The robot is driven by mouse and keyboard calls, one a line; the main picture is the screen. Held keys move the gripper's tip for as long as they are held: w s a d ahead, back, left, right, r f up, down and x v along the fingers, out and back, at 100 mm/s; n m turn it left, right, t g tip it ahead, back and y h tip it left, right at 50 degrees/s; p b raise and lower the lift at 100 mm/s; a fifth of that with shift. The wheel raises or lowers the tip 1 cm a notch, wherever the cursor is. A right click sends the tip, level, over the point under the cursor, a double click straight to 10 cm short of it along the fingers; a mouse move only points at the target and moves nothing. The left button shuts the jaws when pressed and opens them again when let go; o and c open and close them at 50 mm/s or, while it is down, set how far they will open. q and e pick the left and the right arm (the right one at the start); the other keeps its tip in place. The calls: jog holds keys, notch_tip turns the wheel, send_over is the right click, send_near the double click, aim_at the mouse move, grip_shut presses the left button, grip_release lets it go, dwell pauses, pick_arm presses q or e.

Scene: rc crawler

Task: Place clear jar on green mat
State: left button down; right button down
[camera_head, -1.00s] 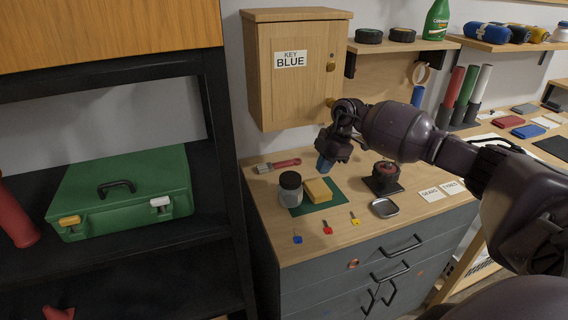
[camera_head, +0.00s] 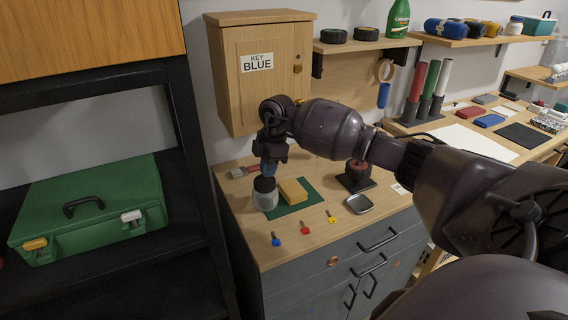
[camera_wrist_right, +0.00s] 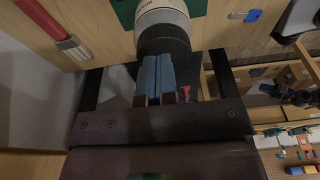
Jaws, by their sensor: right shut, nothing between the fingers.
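The clear jar (camera_head: 264,203) with a black lid (camera_head: 265,184) stands upright at the left edge of the green mat (camera_head: 306,204). I cannot tell how much of its base is on the mat. A yellow block (camera_head: 293,190) lies on the mat to its right. My right gripper (camera_head: 269,171) points down just above the lid, shut and empty. In the right wrist view its blue fingertips (camera_wrist_right: 155,75) are together beside the jar's dark lid (camera_wrist_right: 163,40); contact is unclear. My left gripper is not in view.
A red-handled brush (camera_head: 245,171) lies behind the jar. Blue, red and yellow keys (camera_head: 305,228) lie in front of the mat. A metal dish (camera_head: 359,203) and a dark stand (camera_head: 356,178) are to the right. The wooden key cabinet (camera_head: 262,75) hangs above.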

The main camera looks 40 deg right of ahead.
jog(key=shift+w+a+f, duration=0.1)
jog(key=shift+a+f, duration=0.15)
jog(key=shift+a, duration=0.15)
jog(key=shift+d+f, duration=0.1)
jog(key=shift+f, duration=0.5)
jog(key=shift+f, duration=0.1)
